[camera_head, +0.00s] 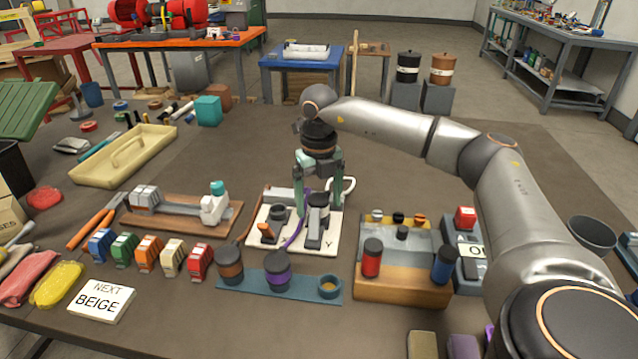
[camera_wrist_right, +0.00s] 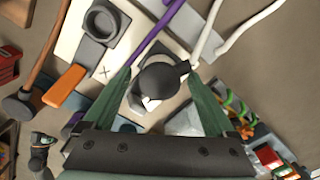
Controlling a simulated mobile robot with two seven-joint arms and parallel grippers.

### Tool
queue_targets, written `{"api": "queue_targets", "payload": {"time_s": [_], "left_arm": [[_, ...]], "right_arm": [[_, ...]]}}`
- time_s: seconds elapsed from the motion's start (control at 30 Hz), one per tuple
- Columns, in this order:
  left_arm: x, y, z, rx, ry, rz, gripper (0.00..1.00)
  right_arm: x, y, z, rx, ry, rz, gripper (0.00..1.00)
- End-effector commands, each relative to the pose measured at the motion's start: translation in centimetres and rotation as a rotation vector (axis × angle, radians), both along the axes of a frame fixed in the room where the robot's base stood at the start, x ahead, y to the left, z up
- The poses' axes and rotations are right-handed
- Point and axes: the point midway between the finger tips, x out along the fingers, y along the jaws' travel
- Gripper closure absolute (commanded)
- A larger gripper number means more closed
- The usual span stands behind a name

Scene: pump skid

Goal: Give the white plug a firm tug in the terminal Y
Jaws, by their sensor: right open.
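My right gripper (camera_head: 322,206) points down over the right side of the white terminal board (camera_head: 257,243), where the letter Y shows. In the wrist view its two green fingers (camera_wrist_right: 161,72) are open, one on each side of a round dark-topped plug (camera_wrist_right: 164,76). A small white patch shows on the plug, and a white cable (camera_wrist_right: 205,40) runs close by it. No clear grip shows; the fingers and cap hide how the plug sits in terminal Y. The grey terminal ring (camera_wrist_right: 105,22) by the letter X looks empty. My left gripper is out of view.
A purple cable (camera_wrist_right: 158,28) passes close to the fingers. An orange lever (camera_wrist_right: 65,85) lies beside the X side. A wooden block with red and blue knobs (camera_head: 403,284) stands right of the board; a blue rack (camera_head: 247,282) stands in front.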

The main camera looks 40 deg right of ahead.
Motion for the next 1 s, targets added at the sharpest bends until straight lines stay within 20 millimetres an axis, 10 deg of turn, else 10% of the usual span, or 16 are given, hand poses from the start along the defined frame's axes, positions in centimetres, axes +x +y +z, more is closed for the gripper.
{"api": "queue_targets", "payload": {"time_s": [0.47,1.0], "left_arm": [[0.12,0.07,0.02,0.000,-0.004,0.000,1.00],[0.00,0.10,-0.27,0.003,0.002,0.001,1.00]], "right_arm": [[0.00,-0.01,-1.55,0.000,-0.001,0.000,0.10],[0.02,0.03,-1.51,0.001,-0.001,0.000,0.68]]}}
